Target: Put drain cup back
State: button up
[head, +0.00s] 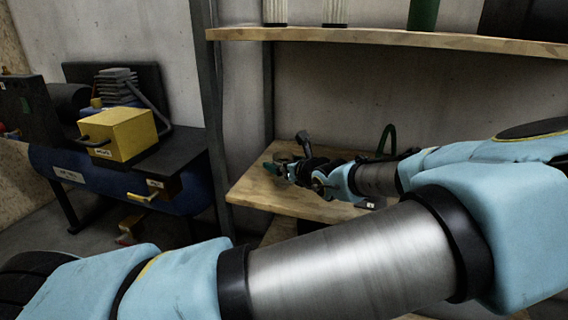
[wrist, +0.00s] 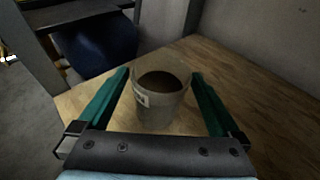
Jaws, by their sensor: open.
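The drain cup (wrist: 160,108), a grey translucent cup with a dark inside and a small pale label, stands upright on the wooden shelf board (wrist: 240,80) in the wrist view. My gripper (wrist: 160,75) is open, with one green finger on each side of the cup. The fingers reach around it, with a narrow gap showing at each side. In the head view my gripper (head: 282,168) is low over the left part of the lower shelf board (head: 256,192). The cup cannot be made out clearly there.
An upper shelf (head: 310,36) runs above my arm. A grey post (head: 211,110) stands at the shelf's left end. A dark green loop (head: 386,140) rises behind my arm. Left is a blue tank (head: 75,178) with a yellow box (head: 118,135) on top. The shelf behind the cup is bare.

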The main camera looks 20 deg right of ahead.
jog(key=p+v, duration=0.4)
jog(key=v, duration=0.8)
jog(key=w+a+f+n+g+y, duration=0.25)
jog(key=a+n+g, duration=0.25)
jog(key=a+n, duration=0.45)
jog(key=w+a+f+n+g+y, duration=0.2)
jog(key=a+f+n+g+y, duration=0.3)
jog(key=a, duration=0.8)
jog(key=s+a+r+n+g+h, duration=0.3)
jog(key=a+r+n+h, duration=0.5)
jog(key=a+n, duration=0.6)
notch_tip(320, 180, up, 3)
jog(key=s+n, duration=0.1)
jog(key=n, duration=0.5)
jog(key=shift+a, duration=0.35)
jog(key=shift+f, duration=0.1)
notch_tip(320, 180, up, 26)
jog(key=p, duration=2.5)
